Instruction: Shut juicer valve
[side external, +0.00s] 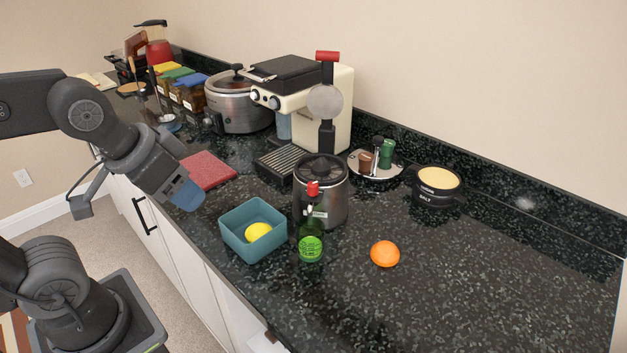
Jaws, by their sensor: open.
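The juicer stands mid-counter, with a silver drum (335,205), a dark ribbed top, a black upright behind it and a red-tipped lever (327,57) above. A small red part (313,188) shows at the drum's front, just above a green bottle (311,243). I cannot tell whether it is the juicer's valve or the bottle's top, so the valve's position is unclear.
A teal bin (226,231) holding a yellow lemon (258,232) lies between my gripper and the juicer. An orange (385,253) lies to the right. A red board (210,171), coffee machine (343,100), tray (363,169) and black salt pot (437,188) surround it.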

